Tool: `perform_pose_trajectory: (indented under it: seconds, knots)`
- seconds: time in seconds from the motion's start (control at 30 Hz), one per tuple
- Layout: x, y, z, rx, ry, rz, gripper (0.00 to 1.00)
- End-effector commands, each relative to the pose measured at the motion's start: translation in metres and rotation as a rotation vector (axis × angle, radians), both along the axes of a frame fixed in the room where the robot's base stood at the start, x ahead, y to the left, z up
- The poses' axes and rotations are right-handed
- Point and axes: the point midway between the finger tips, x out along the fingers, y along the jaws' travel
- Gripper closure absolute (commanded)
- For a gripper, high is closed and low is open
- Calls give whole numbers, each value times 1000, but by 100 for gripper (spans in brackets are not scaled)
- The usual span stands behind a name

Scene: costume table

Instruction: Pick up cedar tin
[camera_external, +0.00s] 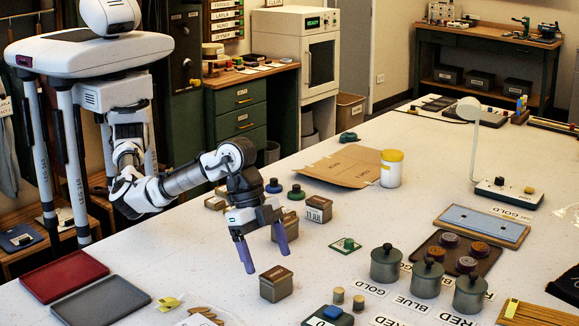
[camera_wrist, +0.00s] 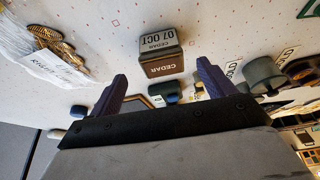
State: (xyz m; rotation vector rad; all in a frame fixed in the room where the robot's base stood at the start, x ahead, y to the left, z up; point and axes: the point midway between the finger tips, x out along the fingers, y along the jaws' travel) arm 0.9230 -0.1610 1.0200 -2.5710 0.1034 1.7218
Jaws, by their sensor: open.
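The cedar tin (camera_wrist: 160,62) is a small grey-brown box with CEDAR on two faces and 07 OCT on its label in the wrist view. It lies ahead of the gap between my fingers. In the external view, the tin (camera_external: 276,285) just below my fingertips appears to be the same one, standing on the white table; its label is not readable there. My gripper (camera_external: 267,261) points down with its purple fingers apart and empty. It also shows in the wrist view (camera_wrist: 162,70), with no finger seen touching the tin.
Another labelled tin (camera_external: 318,209) stands behind my gripper, with more tins partly hidden by the arm. Grey lidded pots (camera_external: 386,263) and small tan cylinders (camera_external: 338,295) stand to the right. A red tray (camera_external: 64,275) lies to the left.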

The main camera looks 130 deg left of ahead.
Motion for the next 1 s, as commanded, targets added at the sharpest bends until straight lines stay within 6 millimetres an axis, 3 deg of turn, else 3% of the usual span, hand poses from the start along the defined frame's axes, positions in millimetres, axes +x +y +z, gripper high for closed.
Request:
perform_pose_trajectory:
  seconds: [0.27,0.53,0.8,1.0]
  knots:
    - [9,0,-19,0,2,0,18]
    - [25,0,-53,0,0,0,18]
    - [27,1,-58,-1,-2,1,18]
    - [27,1,-58,-1,-2,1,43]
